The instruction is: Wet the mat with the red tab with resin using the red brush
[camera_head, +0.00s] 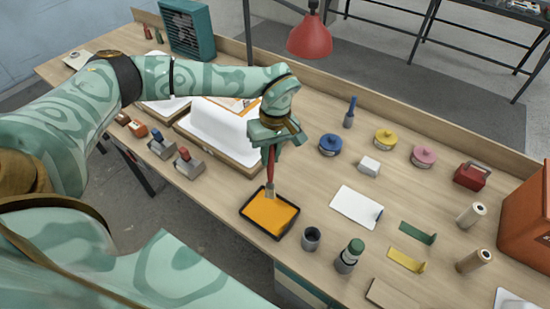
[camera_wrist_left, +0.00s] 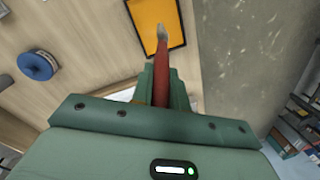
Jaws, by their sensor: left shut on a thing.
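My left gripper (camera_head: 272,148) is shut on the red brush (camera_head: 271,170), which hangs nearly upright with its pale bristles down. The bristle end is over or in the orange resin in the black-rimmed tray (camera_head: 243,210); I cannot tell if it touches. In the left wrist view the red handle (camera_wrist_left: 162,75) runs from the jaws to the tray (camera_wrist_left: 184,38). I cannot make out a red tab. My right gripper is out of view.
A white sheet (camera_head: 355,208) lies right of the tray. A grey cup (camera_head: 311,238) and green-topped bottle (camera_head: 349,256) stand in front. A blue-handled brush (camera_head: 350,112), a blue roll (camera_head: 330,145) and a red lamp (camera_head: 310,38) are behind. Bare table lies between.

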